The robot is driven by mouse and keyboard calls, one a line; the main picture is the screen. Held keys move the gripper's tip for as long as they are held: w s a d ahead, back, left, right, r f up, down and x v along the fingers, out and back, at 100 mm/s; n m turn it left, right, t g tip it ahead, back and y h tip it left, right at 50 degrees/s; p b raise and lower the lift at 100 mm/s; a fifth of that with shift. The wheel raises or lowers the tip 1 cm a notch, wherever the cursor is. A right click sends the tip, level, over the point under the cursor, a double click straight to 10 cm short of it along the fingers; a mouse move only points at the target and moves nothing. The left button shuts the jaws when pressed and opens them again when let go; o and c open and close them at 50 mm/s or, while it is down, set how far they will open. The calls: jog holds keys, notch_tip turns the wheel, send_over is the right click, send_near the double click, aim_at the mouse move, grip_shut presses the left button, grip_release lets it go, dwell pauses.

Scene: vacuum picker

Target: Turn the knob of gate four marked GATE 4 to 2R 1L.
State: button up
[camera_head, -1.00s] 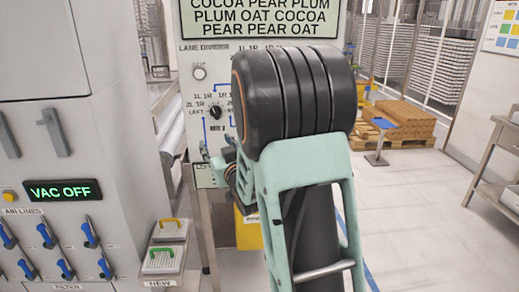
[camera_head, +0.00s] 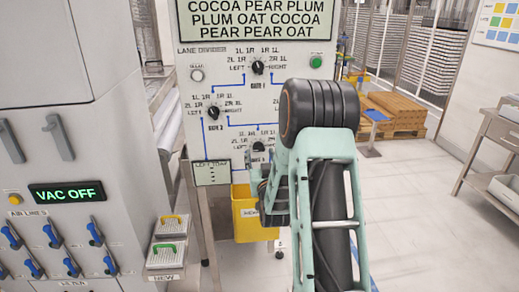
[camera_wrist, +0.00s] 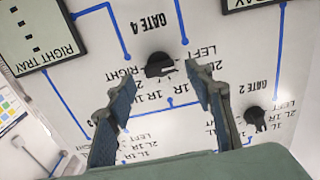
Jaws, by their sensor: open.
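In the wrist view, the black GATE 4 knob (camera_wrist: 159,66) sits on the white panel, with its label and setting marks tilted around it. I cannot tell which mark its pointer faces. My gripper (camera_wrist: 160,74) is open, its two dark blue-padded fingers reaching toward the panel on either side of the knob in the picture. No contact shows, and the remaining distance is unclear. In the head view, my arm covers the lower right of the panel and hides the gripper's fingertips. A lower knob (camera_head: 258,147) shows beside my arm there; its gate label is not readable.
The GATE 2 knob (camera_wrist: 254,116) is near the right finger in the wrist view. The RIGHT TRAY plate (camera_wrist: 42,38) is at the upper left. In the head view, a yellow bin (camera_head: 247,214) stands below the panel and a grey VAC OFF cabinet (camera_head: 40,120) is at left.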

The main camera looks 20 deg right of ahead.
aim_at(259, 150)
jog(key=shift+x, duration=1.6)
jog(key=shift+c, duration=0.3)
jog(key=c, duration=1.1)
